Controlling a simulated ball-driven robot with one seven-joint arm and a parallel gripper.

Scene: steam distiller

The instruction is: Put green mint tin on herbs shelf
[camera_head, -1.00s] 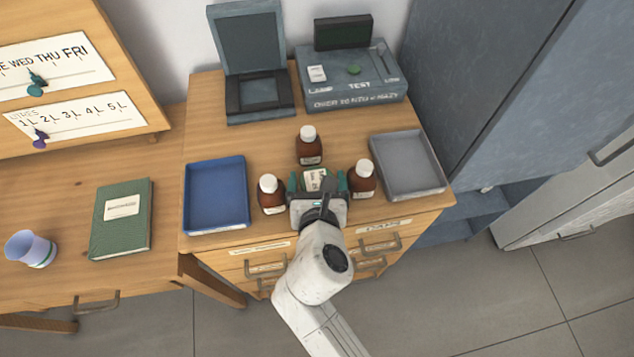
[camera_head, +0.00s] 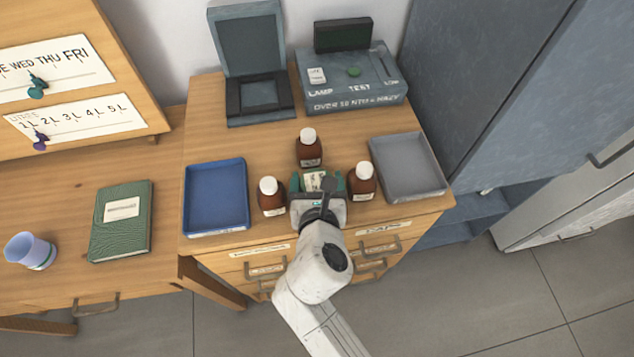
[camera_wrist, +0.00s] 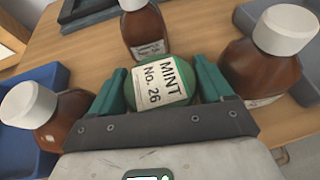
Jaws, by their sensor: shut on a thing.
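The green mint tin (camera_wrist: 160,84) is round, with a white label reading "MINT No. 26". In the wrist view it sits between the two teal fingers of my gripper (camera_wrist: 159,92), which is shut on it. In the head view the tin (camera_head: 315,181) shows as a pale label among three brown bottles, with my gripper (camera_head: 318,184) around it. Whether the tin touches the table cannot be told. No shelf marked for herbs can be made out.
Brown white-capped bottles stand close at left (camera_head: 271,196), right (camera_head: 362,180) and behind (camera_head: 309,148). A blue tray (camera_head: 216,196) lies left and a grey tray (camera_head: 408,167) right. A grey test box (camera_head: 352,78) and an open dark case (camera_head: 250,62) stand behind.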

